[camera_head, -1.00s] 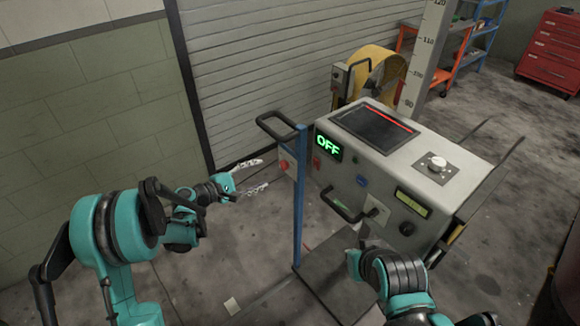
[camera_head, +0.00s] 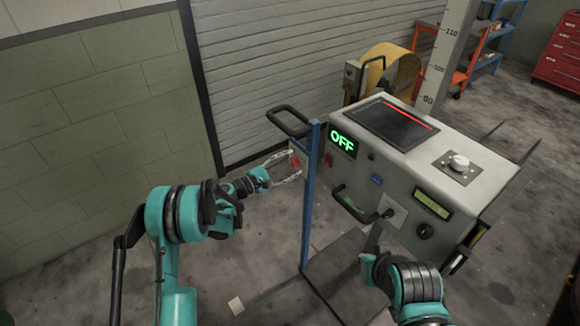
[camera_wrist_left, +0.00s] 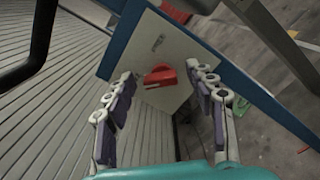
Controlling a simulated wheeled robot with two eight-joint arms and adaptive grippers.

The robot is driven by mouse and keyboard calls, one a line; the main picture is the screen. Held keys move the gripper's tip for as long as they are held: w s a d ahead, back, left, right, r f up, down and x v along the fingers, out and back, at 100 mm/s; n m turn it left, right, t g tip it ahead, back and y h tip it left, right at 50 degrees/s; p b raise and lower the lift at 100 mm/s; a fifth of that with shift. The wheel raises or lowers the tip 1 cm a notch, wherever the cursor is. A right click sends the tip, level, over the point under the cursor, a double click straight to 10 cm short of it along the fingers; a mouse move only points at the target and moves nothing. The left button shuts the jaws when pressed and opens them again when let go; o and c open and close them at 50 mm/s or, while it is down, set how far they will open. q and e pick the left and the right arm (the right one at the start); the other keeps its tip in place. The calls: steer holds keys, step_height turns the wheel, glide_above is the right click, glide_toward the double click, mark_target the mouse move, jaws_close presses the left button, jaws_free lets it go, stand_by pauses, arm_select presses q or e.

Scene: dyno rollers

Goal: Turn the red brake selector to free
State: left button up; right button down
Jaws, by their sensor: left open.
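The red brake selector (camera_wrist_left: 160,76) is a small red handle on a pale plate (camera_wrist_left: 165,98) fixed to a blue post. In the wrist view it lies roughly crosswise, slightly tilted. Small lettering on the plate above it is too small to read. In the head view the selector (camera_head: 295,161) shows partly between the fingers. My left gripper (camera_head: 294,166) is open, its fingers pointing at the plate on either side of the selector; I cannot see contact. In the head view my right arm (camera_head: 410,285) is at the lower right; its jaw state is unclear.
The blue post (camera_head: 310,205) with a black handle (camera_head: 288,122) stands right beside my left gripper. A grey console (camera_head: 400,165) with a green OFF display (camera_head: 342,141) is to its right. A shutter wall (camera_head: 240,70) lies behind.

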arm_select(q)
steer(key=shift+c, duration=0.4)
steer(key=c, duration=1.1)
steer(key=shift+m, duration=0.3)
steer(key=m, duration=0.4)
steer(key=shift+d, duration=0.1)
steer(key=shift+s+f+m, duration=0.1)
steer(key=shift+f+m, duration=0.1)
steer(key=shift+m, duration=3.1)
steer(key=shift+s+f+m, duration=0.1)
steer(key=shift+f+m, duration=0.05)
steer(key=shift+m, duration=3.15)
